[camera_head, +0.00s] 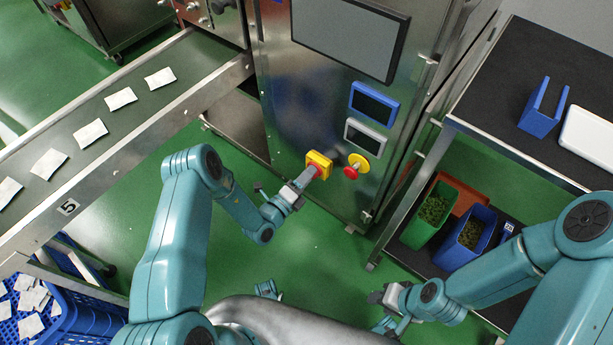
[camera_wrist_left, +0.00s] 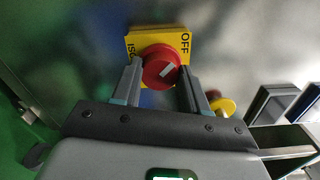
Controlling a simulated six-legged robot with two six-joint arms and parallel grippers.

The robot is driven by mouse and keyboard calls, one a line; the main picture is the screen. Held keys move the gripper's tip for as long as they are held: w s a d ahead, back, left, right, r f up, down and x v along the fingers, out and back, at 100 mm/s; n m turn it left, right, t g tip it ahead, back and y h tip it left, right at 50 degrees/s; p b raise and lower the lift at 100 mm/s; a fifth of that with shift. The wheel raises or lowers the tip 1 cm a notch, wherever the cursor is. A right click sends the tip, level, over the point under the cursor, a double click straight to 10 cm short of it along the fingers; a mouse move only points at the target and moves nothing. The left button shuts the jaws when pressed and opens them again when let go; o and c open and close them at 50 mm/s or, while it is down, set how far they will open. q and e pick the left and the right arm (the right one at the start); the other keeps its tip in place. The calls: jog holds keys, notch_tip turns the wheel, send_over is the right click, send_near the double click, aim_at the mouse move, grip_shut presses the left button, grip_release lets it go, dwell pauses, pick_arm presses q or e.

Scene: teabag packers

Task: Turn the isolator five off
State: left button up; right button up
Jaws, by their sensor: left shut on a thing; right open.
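The isolator is a red rotary knob (camera_wrist_left: 158,60) on a square yellow plate (camera_wrist_left: 178,40), mounted on the steel cabinet's front. In the wrist view "OFF" is printed at the plate's right side and other lettering, partly hidden, at its left. A white mark on the knob slants up to the right. In the head view the yellow plate (camera_head: 320,160) shows low on the cabinet. My left gripper (camera_head: 305,179) reaches it from the lower left, its fingers shut on either side of the knob. My right gripper (camera_head: 378,297) is open and empty at the lower middle, away from the cabinet.
A red and yellow round button (camera_head: 356,166) sits just right of the isolator. A black-topped shelf unit (camera_head: 520,70) with bins below stands at the right. Green floor lies between.

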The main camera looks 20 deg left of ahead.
pick_arm(q)
jog(key=o, duration=1.1)
jog(key=shift+c, duration=0.2)
jog(key=shift+s, duration=0.1)
jog(key=p+v, duration=0.3)
jog(key=v, duration=1.3)
jog(key=shift+s, duration=0.15)
